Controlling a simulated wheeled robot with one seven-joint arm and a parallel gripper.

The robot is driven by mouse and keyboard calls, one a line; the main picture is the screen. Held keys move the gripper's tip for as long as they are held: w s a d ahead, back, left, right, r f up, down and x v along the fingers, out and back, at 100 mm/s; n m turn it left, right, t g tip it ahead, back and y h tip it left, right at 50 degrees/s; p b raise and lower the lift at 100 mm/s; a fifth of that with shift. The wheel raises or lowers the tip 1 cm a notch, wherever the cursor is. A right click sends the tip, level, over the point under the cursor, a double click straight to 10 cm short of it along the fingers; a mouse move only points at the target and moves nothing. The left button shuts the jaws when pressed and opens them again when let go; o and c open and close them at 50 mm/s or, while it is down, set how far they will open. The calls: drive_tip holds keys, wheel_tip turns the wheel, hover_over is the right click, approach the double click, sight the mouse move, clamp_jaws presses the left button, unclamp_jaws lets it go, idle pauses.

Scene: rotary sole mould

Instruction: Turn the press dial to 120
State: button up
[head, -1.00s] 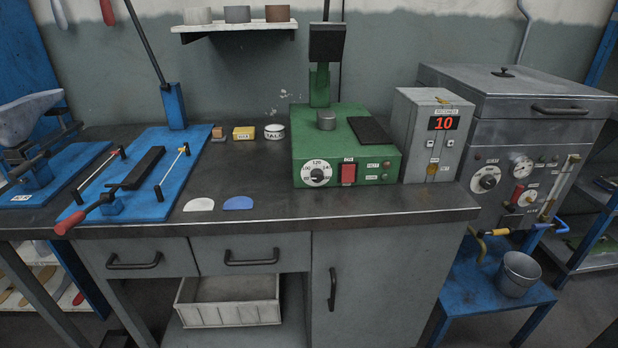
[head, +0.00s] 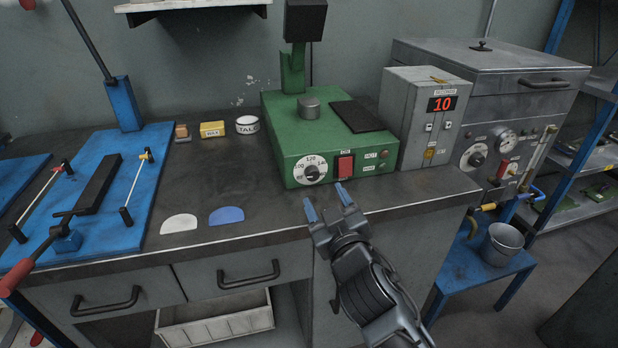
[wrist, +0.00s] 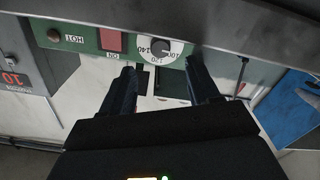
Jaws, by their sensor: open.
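The green press (head: 325,130) stands on the bench, with its dial (head: 312,173) at the left of the front panel. The dial has a white scale around a small knob; 100, 120 and 140 show on it. The pointer's setting is too small to read. A red switch (head: 345,167) is to the dial's right. My gripper (head: 329,199) is open and empty, in front of the bench edge, below and slightly right of the dial. In the wrist view the dial (wrist: 160,47) shows upside down beyond my open fingers (wrist: 165,85), not touched by them.
The bench's front edge (head: 260,237) lies close to my gripper. A grey timer box (head: 423,118) reading 10 stands right of the press. White (head: 179,223) and blue (head: 226,215) half-round pieces lie left. A talc tin (head: 247,125) stands behind them.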

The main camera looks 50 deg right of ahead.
sight(314, 177)
drive_tip(key=p+x, duration=0.1)
drive_tip(key=x, duration=0.6)
drive_tip(key=shift+w+p, duration=0.15)
drive_tip(key=shift+p, duration=0.15)
drive_tip(key=shift+c, duration=0.2)
drive_tip(key=c, duration=1)
drive_tip(key=shift+f, duration=0.1)
drive_tip(key=shift+b, duration=0.35)
